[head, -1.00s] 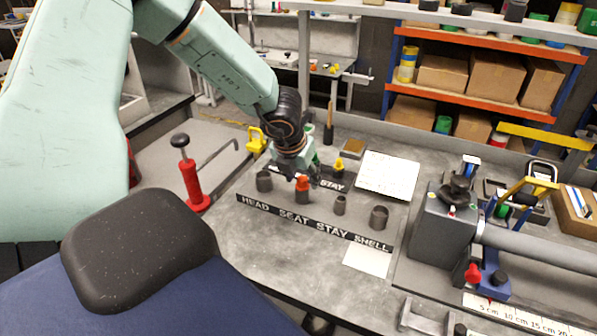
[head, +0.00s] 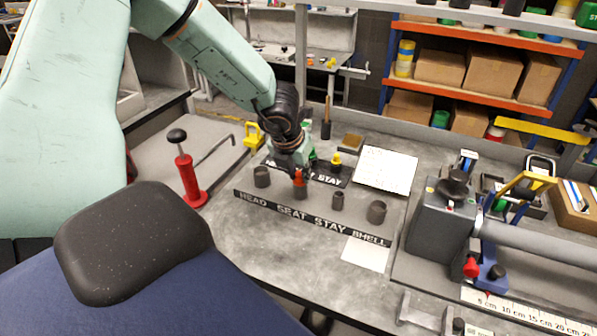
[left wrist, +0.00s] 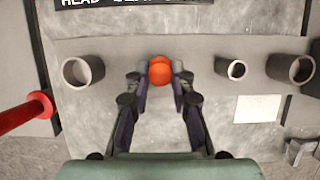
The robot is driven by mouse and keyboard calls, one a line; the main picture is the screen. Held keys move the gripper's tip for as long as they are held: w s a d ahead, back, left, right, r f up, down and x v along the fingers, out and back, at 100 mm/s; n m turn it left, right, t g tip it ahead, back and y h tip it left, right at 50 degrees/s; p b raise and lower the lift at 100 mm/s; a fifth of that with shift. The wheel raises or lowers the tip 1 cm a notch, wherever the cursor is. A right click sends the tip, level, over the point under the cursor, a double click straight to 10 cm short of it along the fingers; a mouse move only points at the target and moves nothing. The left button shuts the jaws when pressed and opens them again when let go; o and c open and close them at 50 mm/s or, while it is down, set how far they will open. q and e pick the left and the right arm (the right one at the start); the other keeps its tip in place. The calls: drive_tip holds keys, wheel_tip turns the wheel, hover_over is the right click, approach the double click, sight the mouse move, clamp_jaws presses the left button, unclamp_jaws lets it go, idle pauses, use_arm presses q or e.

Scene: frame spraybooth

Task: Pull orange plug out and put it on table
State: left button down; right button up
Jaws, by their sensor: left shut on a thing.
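The orange plug (head: 299,179) sits at the top of a short grey cylinder (head: 300,192), second from the left in the row. In the left wrist view the plug (left wrist: 160,70) shows as a round orange top between the fingertips. My left gripper (head: 303,171) comes down on it from behind and is shut on it. The wrist view shows a finger (left wrist: 188,86) on each side of the plug. The plug's lower part is hidden, so I cannot tell how deep it sits. The grey table (head: 265,225) has bare surface in front. My right gripper is not in view.
Open grey cylinders (head: 262,177) (head: 337,201) (head: 376,212) stand on either side. A lettered black strip (head: 312,218) lies in front of the row. A yellow plug (head: 336,160) stands behind.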

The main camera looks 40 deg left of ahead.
sight(299, 175)
use_arm(q)
drive_tip(key=c, duration=1.8)
unclamp_jaws()
clamp_jaws()
drive_tip(key=shift+w+r+p, duration=0.15)
drive_tip(key=shift+r+p, duration=0.4)
drive_tip(key=shift+r, duration=0.05)
drive_tip(key=shift+r+p, duration=2.2)
drive_tip(key=shift+p, duration=0.05)
